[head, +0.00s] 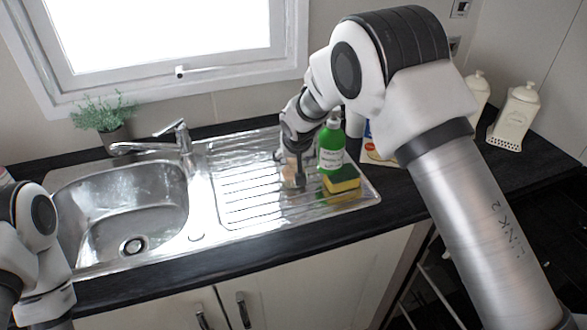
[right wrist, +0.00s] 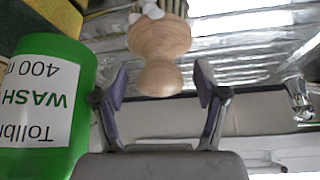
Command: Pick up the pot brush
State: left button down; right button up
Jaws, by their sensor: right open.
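The pot brush (right wrist: 160,42) has a round, pale wooden handle with a waist, and its bristles show at the top edge of the right wrist view. My right gripper (right wrist: 161,86) is open, with one finger on each side of the knob end of the handle and visible gaps between. In the head view my right gripper (head: 294,176) reaches down over the drainer and hides most of the brush. My left arm shows at the left edge, but its gripper is out of view.
A green washing-up bottle (head: 331,148) stands close beside my right gripper, also in the wrist view (right wrist: 45,105). A yellow and green sponge (head: 342,180) lies in front of it. The sink bowl (head: 125,215) is empty; the tap (head: 180,140) rises behind. White canisters (head: 514,117) stand right.

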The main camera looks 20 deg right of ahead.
jog(key=shift+r, duration=0.1)
jog(key=shift+s+a+r, duration=0.1)
jog(key=shift+s+r, duration=0.05)
jog(key=shift+s, duration=0.1)
jog(key=c, duration=1)
grip_shut()
